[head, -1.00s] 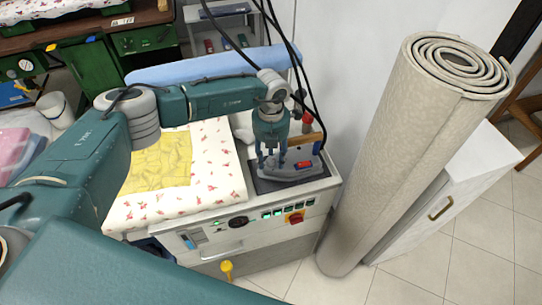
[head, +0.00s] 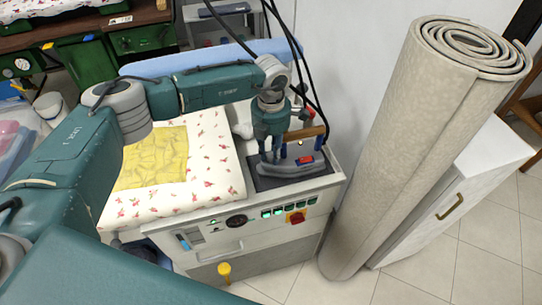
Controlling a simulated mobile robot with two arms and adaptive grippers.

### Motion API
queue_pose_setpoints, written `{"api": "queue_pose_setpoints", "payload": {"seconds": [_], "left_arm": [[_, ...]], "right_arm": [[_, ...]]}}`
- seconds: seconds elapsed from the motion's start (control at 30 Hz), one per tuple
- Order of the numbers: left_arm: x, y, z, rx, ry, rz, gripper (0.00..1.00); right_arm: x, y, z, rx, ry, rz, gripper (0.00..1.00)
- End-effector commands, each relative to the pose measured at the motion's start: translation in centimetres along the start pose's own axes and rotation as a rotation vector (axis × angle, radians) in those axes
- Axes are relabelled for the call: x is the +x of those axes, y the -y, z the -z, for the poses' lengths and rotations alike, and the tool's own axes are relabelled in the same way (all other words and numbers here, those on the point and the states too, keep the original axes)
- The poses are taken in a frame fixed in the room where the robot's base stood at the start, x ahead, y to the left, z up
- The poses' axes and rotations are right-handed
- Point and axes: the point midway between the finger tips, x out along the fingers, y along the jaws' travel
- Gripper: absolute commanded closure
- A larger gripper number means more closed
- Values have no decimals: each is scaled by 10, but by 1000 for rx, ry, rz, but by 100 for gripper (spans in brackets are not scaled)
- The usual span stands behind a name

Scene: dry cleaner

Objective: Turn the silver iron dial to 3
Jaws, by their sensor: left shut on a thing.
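The silver iron (head: 290,168) sits on a dark pad (head: 318,178) at the right end of the ironing station. It has a brown handle (head: 306,133) on blue posts and a red patch on its side. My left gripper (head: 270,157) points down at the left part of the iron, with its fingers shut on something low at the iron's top. The dial itself is hidden or too small to make out, so its setting cannot be read. My right gripper is not in view.
A padded board with flowered cover and yellow cloth (head: 155,160) lies left of the iron. The station's front has a red switch (head: 297,217) and green buttons. A rolled carpet (head: 415,150) stands close on the right. Black cables hang behind the iron.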

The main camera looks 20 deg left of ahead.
Motion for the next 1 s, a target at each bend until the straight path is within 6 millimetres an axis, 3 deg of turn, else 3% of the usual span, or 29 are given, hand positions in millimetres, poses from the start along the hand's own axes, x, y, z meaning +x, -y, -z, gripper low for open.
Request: {"api": "queue_pose_setpoints", "payload": {"seconds": [0.17, 0.2, 0.3, 0.67, 0.77, 1.0], "left_arm": [[-1, 0, 0, -3, 1, -1, 100], [-1, -1, 0, -3, 1, -1, 75], [-1, 0, 0, -4, 1, -1, 57], [-5, 0, 0, -4, 2, -1, 57], [-18, -1, -1, -4, 5, -1, 57], [-69, -1, -2, -3, 6, -2, 57]], "right_arm": [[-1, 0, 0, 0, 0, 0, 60], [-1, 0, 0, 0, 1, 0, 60], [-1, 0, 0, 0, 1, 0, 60], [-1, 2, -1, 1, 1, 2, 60], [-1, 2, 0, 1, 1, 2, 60], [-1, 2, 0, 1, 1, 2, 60]]}}
